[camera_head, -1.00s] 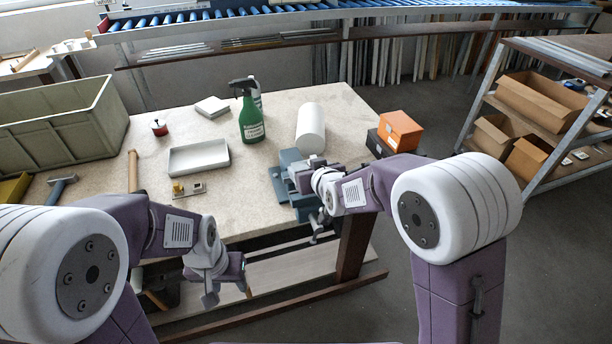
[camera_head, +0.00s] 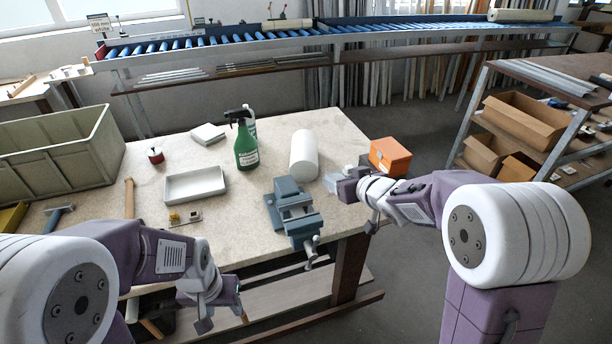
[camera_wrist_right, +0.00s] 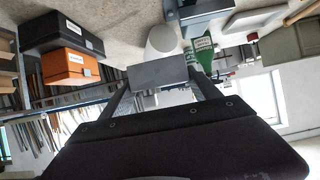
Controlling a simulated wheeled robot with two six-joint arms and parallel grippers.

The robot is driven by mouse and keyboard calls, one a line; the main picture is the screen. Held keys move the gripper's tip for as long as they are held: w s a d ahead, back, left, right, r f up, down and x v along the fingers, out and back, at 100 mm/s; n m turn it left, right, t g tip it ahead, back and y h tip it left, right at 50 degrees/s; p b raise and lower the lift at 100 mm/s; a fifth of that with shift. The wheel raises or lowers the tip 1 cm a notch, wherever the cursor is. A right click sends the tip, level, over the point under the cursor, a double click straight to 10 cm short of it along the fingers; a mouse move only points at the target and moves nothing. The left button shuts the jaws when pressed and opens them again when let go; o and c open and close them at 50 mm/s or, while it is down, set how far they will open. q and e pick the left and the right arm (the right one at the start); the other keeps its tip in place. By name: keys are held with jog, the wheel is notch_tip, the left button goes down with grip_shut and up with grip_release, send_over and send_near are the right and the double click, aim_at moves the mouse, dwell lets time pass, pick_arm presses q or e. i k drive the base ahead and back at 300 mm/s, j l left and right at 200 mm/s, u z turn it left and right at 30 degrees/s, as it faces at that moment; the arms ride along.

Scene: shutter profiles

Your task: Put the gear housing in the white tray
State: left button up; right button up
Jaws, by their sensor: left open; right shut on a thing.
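The gear housing looks to be the plain grey block (camera_head: 336,183) in my right gripper (camera_head: 347,185), right of the vise and in front of the orange box. The right wrist view shows the grey block (camera_wrist_right: 158,75) between both fingers, which are shut on it. The white tray (camera_head: 195,184) lies empty on the table, left of the spray bottle. My left gripper (camera_head: 206,312) is open and empty, low in front of the table's front edge; its fingertips are partly unclear.
A blue-grey vise (camera_head: 292,205) stands at the front edge between tray and right gripper. An orange box (camera_head: 390,156) is at the right. A small board with a yellow part (camera_head: 184,217) lies before the tray.

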aim_at(196, 191)
jog(key=i+j+u, duration=0.2)
jog(key=j+u, duration=0.15)
jog(key=j, duration=0.15)
jog(key=i+j+u, duration=0.2)
jog(key=j+u, duration=0.15)
jog(key=i+j+u, duration=0.4)
jog(key=k+j, duration=0.1)
jog(key=j, duration=0.05)
